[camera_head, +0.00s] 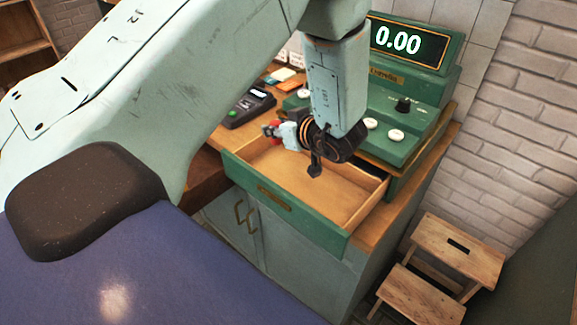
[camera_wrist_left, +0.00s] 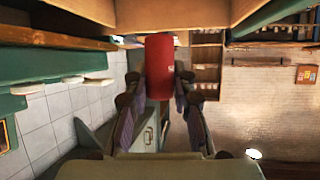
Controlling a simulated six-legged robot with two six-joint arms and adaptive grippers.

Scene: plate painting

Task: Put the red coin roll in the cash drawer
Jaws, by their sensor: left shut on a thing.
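The red coin roll (camera_wrist_left: 160,62) is held between the fingers of my left gripper (camera_wrist_left: 159,85) in the left wrist view. In the head view a small red part of the roll (camera_head: 275,126) shows at the left gripper (camera_head: 272,130); my wrist hides the rest. The green cash drawer (camera_head: 285,205) is pulled open, with a bare wooden inside (camera_head: 320,190). The gripper appears over the drawer's back left side, and its exact height above the drawer floor is hard to tell. My right gripper is not in view.
The green cash register (camera_head: 420,85) with a 0.00 display stands behind the drawer. A dark card terminal (camera_head: 250,106) sits on the wooden counter to the left. A wooden step stool (camera_head: 455,250) stands on the floor at the right.

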